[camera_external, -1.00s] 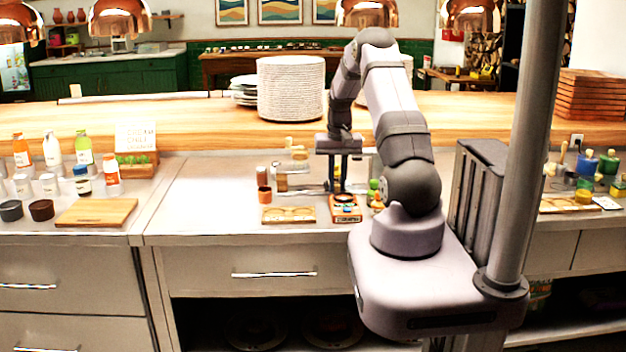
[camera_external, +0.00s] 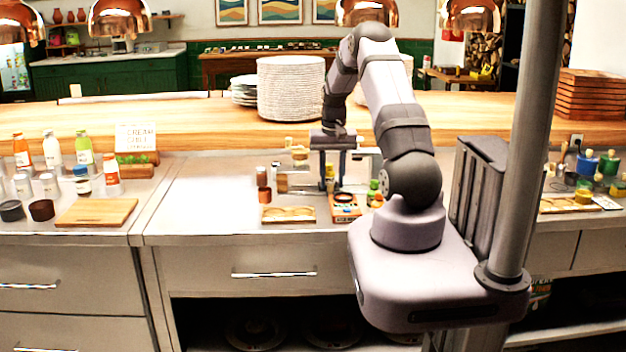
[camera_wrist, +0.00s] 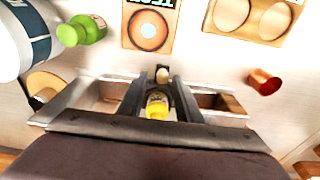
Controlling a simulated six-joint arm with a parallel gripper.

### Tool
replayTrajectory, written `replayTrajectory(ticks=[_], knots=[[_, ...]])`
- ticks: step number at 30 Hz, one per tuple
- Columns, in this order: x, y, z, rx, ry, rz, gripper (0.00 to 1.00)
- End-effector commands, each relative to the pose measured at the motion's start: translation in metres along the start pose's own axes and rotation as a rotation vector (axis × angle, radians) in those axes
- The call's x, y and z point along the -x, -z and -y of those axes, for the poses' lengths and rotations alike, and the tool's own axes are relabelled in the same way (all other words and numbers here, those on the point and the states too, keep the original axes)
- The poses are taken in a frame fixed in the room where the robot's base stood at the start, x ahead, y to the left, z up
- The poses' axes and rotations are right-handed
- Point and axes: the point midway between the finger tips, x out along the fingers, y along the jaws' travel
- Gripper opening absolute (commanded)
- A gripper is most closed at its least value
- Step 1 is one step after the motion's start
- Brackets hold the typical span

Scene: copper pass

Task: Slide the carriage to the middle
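My gripper (camera_external: 332,180) hangs over the metal rail (camera_external: 300,189) on the counter, its two fingers apart. In the wrist view my gripper (camera_wrist: 161,84) points down, with one finger on each side of a yellow-topped piece (camera_wrist: 157,105), which seems to be the carriage or its knob. The yellow piece also shows between the fingers in the external view (camera_external: 330,171). The metal rail (camera_wrist: 232,103) runs across the wrist view behind the fingers. They hide its middle, so I cannot tell exactly where the carriage sits along it.
A wooden board with round hollows (camera_external: 287,214) and a small orange-brown box (camera_external: 345,207) lie in front of the rail. A copper cup (camera_external: 264,194) stands left. A green-capped bottle (camera_wrist: 82,30) is close by. The counter further left (camera_external: 200,200) is clear.

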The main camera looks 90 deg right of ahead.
Motion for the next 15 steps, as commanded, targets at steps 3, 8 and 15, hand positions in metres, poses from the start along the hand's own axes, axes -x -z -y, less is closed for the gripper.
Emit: replayTrajectory(ticks=[3,8,15], knots=[[0.013,0.002,0.0,0.0,0.0,-0.001,0.31],[0.024,0.003,0.0,0.0,0.0,0.0,0.31],[0.041,0.005,0.0,0.0,0.0,-0.001,0.31]])
